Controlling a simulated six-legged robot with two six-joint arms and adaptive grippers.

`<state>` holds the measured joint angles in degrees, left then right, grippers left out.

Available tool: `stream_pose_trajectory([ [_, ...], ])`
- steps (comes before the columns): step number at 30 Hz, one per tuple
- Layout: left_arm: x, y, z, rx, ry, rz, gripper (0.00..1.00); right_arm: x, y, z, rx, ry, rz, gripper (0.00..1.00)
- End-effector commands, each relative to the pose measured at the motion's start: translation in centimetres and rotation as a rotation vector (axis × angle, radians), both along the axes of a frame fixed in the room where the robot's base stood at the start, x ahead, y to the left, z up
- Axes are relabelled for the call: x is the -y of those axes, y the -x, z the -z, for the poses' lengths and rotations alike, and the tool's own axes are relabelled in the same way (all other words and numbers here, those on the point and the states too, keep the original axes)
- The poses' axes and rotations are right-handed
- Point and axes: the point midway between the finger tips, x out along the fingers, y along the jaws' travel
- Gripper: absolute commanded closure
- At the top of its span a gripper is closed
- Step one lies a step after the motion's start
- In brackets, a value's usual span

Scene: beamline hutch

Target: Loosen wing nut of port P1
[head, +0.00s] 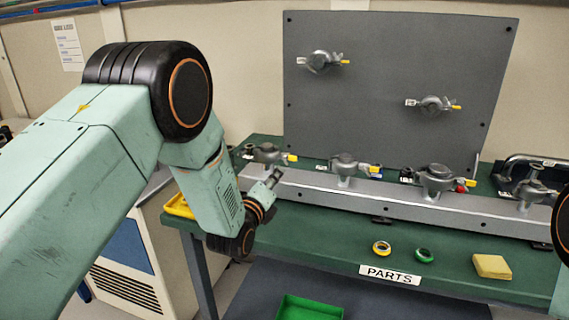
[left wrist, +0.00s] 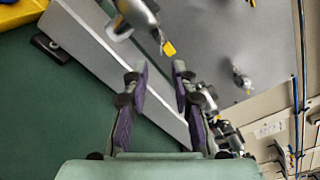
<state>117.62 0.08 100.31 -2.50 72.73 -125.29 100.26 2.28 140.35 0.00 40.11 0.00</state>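Several grey clamped ports with yellow tabs sit along the metal rail in the head view. They include a left one (head: 265,153), a middle one (head: 343,165) and one with a red part (head: 438,179). Their labels are too small to read, so I cannot tell which is P1. My left gripper (head: 273,179) is at the rail's left end, just below and in front of the leftmost port. In the left wrist view my left gripper (left wrist: 158,68) is open and empty. A clamp (left wrist: 136,14) with a yellow tab (left wrist: 168,48) lies beyond its fingertips. My right gripper is out of view.
A dark upright panel (head: 395,90) with two more clamps stands behind the rail (head: 320,191). A green tray (head: 310,308) is below.

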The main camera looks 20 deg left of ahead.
Motion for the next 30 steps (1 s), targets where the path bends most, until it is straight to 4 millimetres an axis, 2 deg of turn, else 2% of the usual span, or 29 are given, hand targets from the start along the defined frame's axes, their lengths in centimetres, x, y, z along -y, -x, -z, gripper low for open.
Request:
stream_pose_trajectory([
  [5, 0.0, -0.6, 0.0, 0.001, 0.0, -0.001, 0.74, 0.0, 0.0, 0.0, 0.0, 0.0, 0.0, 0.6],
  [15, 0.2, -4.9, 0.0, 0.001, -0.001, 0.0, 0.74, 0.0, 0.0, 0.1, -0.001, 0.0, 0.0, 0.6],
  [21, 0.2, -6.7, 0.1, 0.0, 0.0, 0.0, 0.74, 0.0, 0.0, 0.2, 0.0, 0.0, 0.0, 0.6],
  [30, 0.3, -7.6, 0.1, -0.002, 0.0, 0.0, 0.74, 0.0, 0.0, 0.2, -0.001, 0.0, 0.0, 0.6],
])
